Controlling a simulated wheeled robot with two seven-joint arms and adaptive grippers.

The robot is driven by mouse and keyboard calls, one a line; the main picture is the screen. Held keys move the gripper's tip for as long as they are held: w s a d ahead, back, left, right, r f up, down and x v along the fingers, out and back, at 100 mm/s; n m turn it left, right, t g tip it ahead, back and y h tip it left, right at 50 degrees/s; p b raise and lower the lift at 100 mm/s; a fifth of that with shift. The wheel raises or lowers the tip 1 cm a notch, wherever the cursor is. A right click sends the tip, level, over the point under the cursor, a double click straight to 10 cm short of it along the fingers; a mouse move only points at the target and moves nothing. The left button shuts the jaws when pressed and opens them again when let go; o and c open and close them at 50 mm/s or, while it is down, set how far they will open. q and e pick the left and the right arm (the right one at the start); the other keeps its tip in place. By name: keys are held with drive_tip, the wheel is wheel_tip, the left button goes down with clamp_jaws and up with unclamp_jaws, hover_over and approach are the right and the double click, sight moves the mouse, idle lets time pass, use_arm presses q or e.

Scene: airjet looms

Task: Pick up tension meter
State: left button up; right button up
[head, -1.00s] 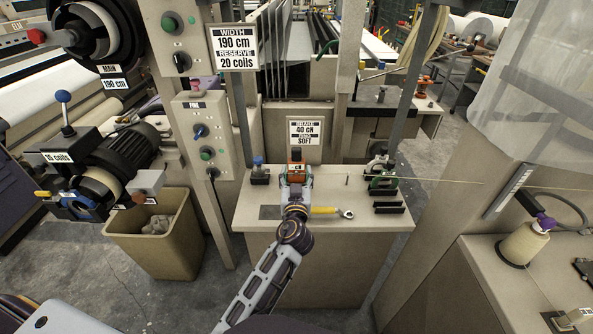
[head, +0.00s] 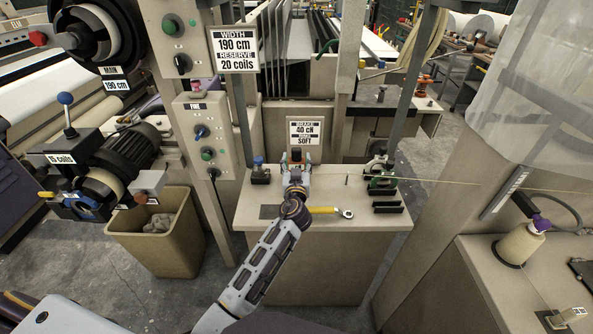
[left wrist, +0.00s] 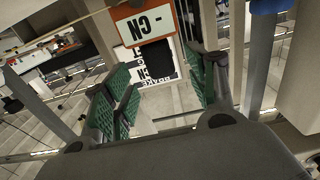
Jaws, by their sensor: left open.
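The tension meter, with an orange frame and a white "- CN" display (left wrist: 146,24), shows at the top of the left wrist view. In the head view, the tension meter (head: 296,157) is on the beige bench and mostly hidden behind my left gripper (head: 296,172). My right gripper is not in view.
On the bench (head: 325,222), a yellow-handled wrench (head: 325,210) lies right of my arm. A small blue-topped device (head: 259,170) stands left, and a green clamp with black bars (head: 383,183) right. A sign (head: 305,131) stands behind. A bin (head: 160,240) is at left.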

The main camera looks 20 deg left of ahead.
sight(297, 155)
use_arm(q)
drive_tip(key=shift+x, duration=0.8)
drive_tip(key=shift+w+a+p, duration=0.2)
drive_tip(key=shift+w+p, duration=0.1)
drive_tip(key=shift+w, duration=0.4)
drive_tip(key=shift+x, duration=0.95)
drive_tip(key=shift+w+a, duration=0.1)
drive_tip(key=shift+w, duration=0.15)
drive_tip(key=c, duration=0.6)
clamp_jaws()
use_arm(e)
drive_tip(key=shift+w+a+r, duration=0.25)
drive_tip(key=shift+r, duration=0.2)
